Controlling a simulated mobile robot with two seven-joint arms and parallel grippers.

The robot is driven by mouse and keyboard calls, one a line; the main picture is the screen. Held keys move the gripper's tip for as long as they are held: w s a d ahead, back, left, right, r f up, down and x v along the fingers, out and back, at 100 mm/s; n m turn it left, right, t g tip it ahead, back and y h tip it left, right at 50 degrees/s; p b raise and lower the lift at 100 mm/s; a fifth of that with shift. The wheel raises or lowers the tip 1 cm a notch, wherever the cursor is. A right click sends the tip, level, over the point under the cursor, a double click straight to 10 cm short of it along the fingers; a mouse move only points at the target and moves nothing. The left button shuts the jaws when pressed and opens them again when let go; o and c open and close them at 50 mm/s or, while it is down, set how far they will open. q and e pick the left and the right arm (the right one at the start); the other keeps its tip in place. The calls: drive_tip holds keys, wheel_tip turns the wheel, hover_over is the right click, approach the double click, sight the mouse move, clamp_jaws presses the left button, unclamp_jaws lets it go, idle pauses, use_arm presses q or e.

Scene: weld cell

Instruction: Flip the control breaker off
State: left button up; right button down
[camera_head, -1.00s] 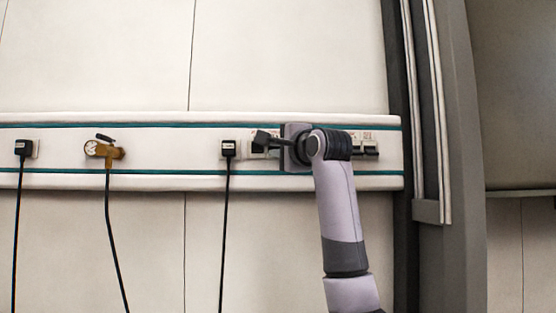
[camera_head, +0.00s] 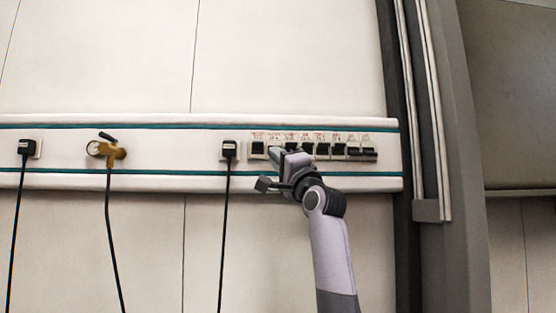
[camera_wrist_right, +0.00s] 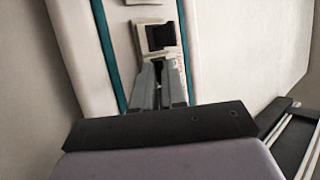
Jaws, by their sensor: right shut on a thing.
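A row of small breakers with black levers (camera_head: 323,149) sits at the right end of the white wall rail. Printed labels (camera_head: 320,135) run above them, too small to read. My right gripper (camera_head: 276,153) reaches up to the row from below, at about the second breaker from the left, which its fingers largely hide. In the right wrist view my fingers (camera_wrist_right: 159,72) are close together on that breaker's lever. The leftmost breaker (camera_head: 258,148) is uncovered beside them; it also shows in the wrist view (camera_wrist_right: 160,37). I cannot tell which breaker is the control one. My left gripper is not in view.
The white rail with teal stripes (camera_head: 180,152) also carries two black plugs with hanging cords (camera_head: 29,147) (camera_head: 228,149) and a brass gauge valve with a hose (camera_head: 106,150). A grey post (camera_head: 430,211) stands right of the rail.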

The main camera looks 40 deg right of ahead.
drive_tip(key=c, duration=1.2)
unclamp_jaws()
drive_tip(key=shift+b+v, duration=1.3)
drive_tip(key=shift+v, duration=2.3)
drive_tip(key=shift+w, duration=0.1)
